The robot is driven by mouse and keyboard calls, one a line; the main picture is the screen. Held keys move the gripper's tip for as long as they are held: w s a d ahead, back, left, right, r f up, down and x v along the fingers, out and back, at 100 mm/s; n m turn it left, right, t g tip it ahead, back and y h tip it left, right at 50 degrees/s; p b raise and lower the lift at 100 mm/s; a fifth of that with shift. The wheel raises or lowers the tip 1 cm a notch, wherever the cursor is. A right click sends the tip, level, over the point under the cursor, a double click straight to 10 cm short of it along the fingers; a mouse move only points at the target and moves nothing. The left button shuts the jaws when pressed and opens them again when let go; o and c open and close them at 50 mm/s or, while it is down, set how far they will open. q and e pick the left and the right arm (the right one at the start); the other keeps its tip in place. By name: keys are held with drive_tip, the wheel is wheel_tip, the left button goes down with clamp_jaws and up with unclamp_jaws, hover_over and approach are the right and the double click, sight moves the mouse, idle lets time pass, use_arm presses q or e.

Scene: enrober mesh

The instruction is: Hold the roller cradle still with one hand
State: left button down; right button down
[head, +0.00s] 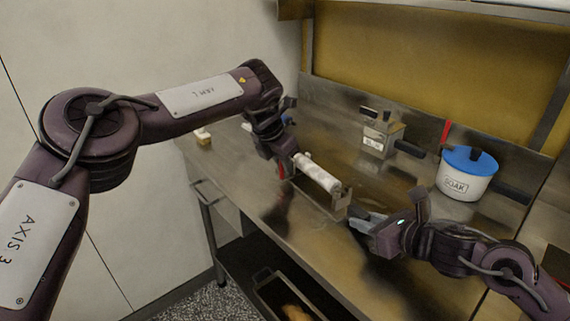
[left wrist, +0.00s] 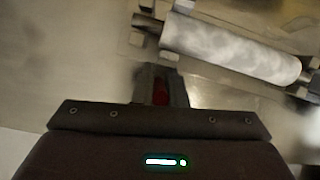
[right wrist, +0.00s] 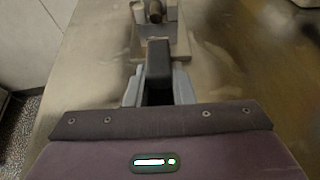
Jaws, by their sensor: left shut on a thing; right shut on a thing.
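The roller cradle (head: 322,203) is a metal frame on the steel bench, with a white mottled roller (head: 318,173) lying along it. The roller also shows in the left wrist view (left wrist: 230,48). My right gripper (head: 357,221) is at the cradle's near right end. In the right wrist view its fingers are shut on a dark grip (right wrist: 158,68) that reaches to the cradle's base plate. My left gripper (head: 288,163) is beside the roller's far left end. In the left wrist view its fingers are shut on a small red piece (left wrist: 160,92), mostly hidden between them.
A metal box with a label (head: 378,138) and a white pot marked SOAK with a blue lid (head: 468,172) stand at the back right. A small pale block (head: 203,137) sits at the left end. A tray (head: 277,290) lies below the bench. The bench front is mostly clear.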

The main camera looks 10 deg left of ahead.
use_arm(q)
drive_tip(key=c, duration=1.6)
unclamp_jaws()
drive_tip(key=shift+w+a, duration=0.15)
drive_tip(key=shift+a, duration=0.15)
drive_tip(key=shift+o, duration=0.7)
drive_tip(key=shift+d, duration=0.15)
drive_tip(key=v, duration=1.2)
drive_tip(key=shift+c, duration=0.3)
